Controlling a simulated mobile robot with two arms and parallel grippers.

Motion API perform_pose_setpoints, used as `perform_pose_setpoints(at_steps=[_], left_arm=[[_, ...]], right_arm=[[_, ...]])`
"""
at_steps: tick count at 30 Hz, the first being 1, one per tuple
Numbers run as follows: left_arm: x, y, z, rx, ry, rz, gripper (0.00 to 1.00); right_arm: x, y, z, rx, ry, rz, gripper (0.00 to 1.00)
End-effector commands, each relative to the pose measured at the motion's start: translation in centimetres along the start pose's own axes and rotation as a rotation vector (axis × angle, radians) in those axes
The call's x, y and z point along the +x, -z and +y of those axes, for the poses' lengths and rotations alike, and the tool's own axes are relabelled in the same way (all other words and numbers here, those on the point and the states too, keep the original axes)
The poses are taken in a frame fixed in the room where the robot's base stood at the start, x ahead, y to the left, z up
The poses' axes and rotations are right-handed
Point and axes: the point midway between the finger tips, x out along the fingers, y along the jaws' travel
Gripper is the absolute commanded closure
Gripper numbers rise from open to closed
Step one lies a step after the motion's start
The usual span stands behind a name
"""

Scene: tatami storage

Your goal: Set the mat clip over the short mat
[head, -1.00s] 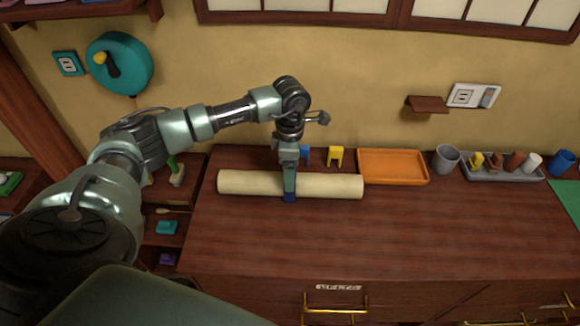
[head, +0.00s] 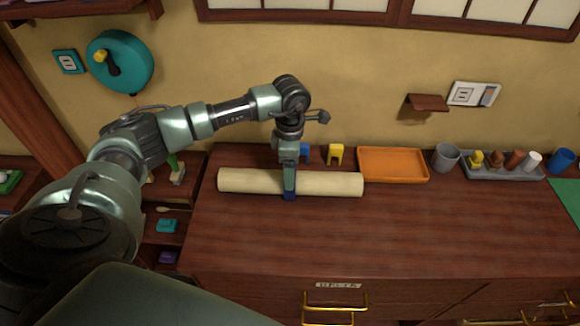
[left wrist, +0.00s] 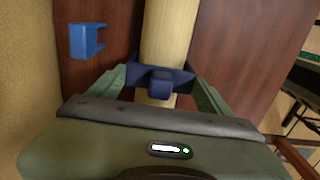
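The short mat (head: 330,184) is a cream roll lying along the back left of the wooden chest top. It also shows in the left wrist view (left wrist: 170,30), running up the picture. A blue mat clip (left wrist: 160,82) lies across the roll, with its sides reaching to both edges of the mat. In the head view its blue end (head: 289,196) shows at the mat's front side. My left gripper (left wrist: 160,78) is over the mat, its two fingers at the clip's sides, apparently gripping it. The clip's underside is hidden. My right gripper is not in view.
Behind the mat stand another blue clip (head: 305,153) and a yellow clip (head: 336,154). An orange tray (head: 394,178), a grey cup (head: 446,158) and a grey tray (head: 505,175) with small items line the wall. The chest top (head: 370,235) in front is clear.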

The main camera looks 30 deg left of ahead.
Motion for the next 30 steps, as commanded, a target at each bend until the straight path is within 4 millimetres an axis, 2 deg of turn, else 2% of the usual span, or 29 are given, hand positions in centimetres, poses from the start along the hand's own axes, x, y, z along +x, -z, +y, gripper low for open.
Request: perform_pose_setpoints(at_steps=[1, 2, 3, 11, 24, 30], left_arm=[[0.2, 0.0, -0.2, 0.002, 0.004, 0.002, 0.1], [0.2, 0.0, -0.2, 0.002, 0.004, 0.002, 0.01], [0.2, 0.0, -0.1, 0.001, 0.004, 0.002, 0.0], [-0.2, 0.0, -0.1, 0.001, 0.002, 0.001, 0.0], [-6.6, 0.0, 0.0, 0.001, 0.002, 0.001, 0.0], [-7.6, 0.0, -0.1, 0.002, 0.005, 0.003, 0.0]], right_arm=[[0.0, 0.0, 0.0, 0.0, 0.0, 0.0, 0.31], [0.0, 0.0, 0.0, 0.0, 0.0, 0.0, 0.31], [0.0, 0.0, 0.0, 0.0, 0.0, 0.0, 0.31], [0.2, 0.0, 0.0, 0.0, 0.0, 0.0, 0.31], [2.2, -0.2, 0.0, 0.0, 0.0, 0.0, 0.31], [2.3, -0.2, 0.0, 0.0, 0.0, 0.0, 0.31]])
